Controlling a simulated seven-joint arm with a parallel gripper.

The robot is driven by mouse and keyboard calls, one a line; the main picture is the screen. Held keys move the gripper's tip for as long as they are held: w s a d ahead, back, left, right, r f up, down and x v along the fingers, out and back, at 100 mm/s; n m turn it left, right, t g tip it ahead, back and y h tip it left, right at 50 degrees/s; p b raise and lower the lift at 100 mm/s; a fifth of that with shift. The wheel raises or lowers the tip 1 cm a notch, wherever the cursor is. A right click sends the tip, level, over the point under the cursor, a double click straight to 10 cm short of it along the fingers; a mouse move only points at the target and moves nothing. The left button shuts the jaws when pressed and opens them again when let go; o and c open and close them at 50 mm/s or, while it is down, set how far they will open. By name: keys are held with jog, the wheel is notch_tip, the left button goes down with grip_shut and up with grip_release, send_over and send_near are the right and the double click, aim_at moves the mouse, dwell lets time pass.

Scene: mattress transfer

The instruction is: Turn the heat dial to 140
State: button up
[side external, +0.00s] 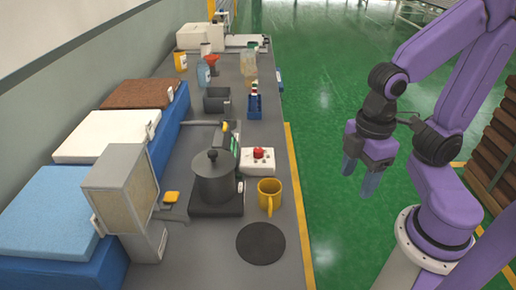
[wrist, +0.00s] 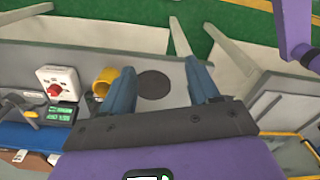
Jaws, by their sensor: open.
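I cannot clearly make out the heat dial in either view. My gripper (side external: 360,178) is open and empty, with blue fingers pointing down. It hangs over the green floor, right of the bench and apart from the hot plate. Its fingers also show in the wrist view (wrist: 160,80).
A white box with a red button (side external: 257,161) and a yellow mug (side external: 269,196) stand near the hot plate. A black round mat (side external: 261,243) lies in front. A beige-panelled device (side external: 121,190) and mattress-like blocks (side external: 45,210) are left. The floor between arm and bench is clear.

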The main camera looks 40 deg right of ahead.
jog(key=w+a+r, duration=0.2)
jog(key=w+a, duration=0.1)
jog(key=w, duration=0.8)
jog(key=n, duration=0.3)
send_over(258, 150)
jog(key=shift+g, duration=0.3)
notch_tip(258, 150, down, 16)
jog(key=shift+d+f, duration=0.1)
jog(key=shift+f, duration=0.1)
jog(key=c, duration=1)
